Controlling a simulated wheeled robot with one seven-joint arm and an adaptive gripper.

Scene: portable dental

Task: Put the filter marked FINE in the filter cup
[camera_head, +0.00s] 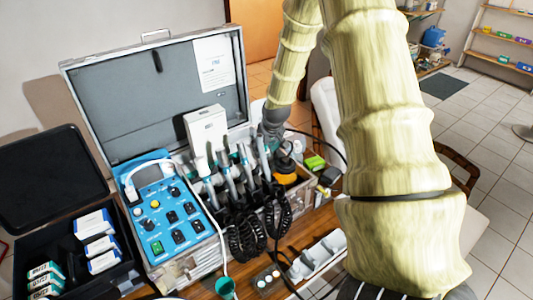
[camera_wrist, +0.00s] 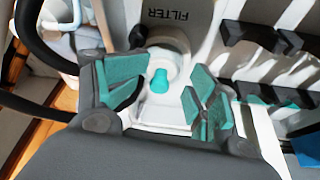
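My gripper (camera_wrist: 168,84) is open in the wrist view, with its teal-padded fingers apart. Between them is a small teal knob-like piece (camera_wrist: 159,81) in a pale round fitting (camera_wrist: 162,62), which lies just below the word FILTER on a grey panel (camera_wrist: 175,15). I cannot tell whether this fitting is the filter cup. The fingers do not visibly close on the teal piece. In the head view my gripper (camera_head: 273,120) is small and dark, over the back of the open dental case (camera_head: 190,265). No marking FINE is readable in either view.
Handpieces (camera_head: 235,180) with coiled black cords stand in the case beside a blue control panel (camera_head: 165,210). A black box (camera_head: 60,180) with small cartons is at left.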

